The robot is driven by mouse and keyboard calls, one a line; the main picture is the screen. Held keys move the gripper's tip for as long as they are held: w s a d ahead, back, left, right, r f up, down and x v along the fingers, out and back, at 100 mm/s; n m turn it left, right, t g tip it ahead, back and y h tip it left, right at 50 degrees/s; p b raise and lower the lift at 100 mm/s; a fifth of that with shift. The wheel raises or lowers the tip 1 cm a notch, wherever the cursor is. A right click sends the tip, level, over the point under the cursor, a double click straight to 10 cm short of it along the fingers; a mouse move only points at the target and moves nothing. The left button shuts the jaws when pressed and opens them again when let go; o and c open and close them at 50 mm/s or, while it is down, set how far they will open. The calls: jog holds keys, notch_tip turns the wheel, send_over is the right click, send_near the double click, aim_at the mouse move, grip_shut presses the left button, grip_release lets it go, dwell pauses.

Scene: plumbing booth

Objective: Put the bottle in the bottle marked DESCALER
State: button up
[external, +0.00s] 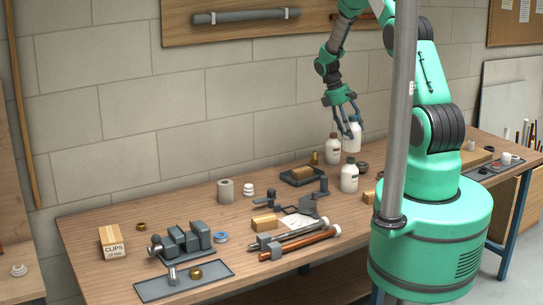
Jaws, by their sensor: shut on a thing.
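My gripper (348,125) is shut on a white bottle (352,141) and holds it roughly upright, near the back of the bench. Whether its base touches the bench I cannot tell. A second white bottle (333,150) with a brownish label stands just left of the held one. A third white bottle (349,178), also with a label, stands in front, nearer the bench's front edge. The labels are too small to read, so I cannot tell which bottle is marked DESCALER.
The wooden bench (110,215) carries a dark tray (298,177) left of the bottles, a grey cylinder (225,190), a vise (180,240), pipes (300,243) and a CLIPS box (112,242). A dark ring (363,166) lies close to the bottles. A grey post partly covers my arm.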

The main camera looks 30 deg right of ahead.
dwell(0.3)
jog(key=shift+f+p, duration=0.4)
jog(key=shift+f, duration=1.3)
jog(key=shift+f, duration=0.15)
jog(key=o, duration=1.5)
jog(key=shift+o, duration=0.2)
jog(key=b+v, duration=0.1)
jog(key=v, duration=1.1)
jog(key=shift+b, duration=0.35)
jog(key=shift+r, duration=0.2)
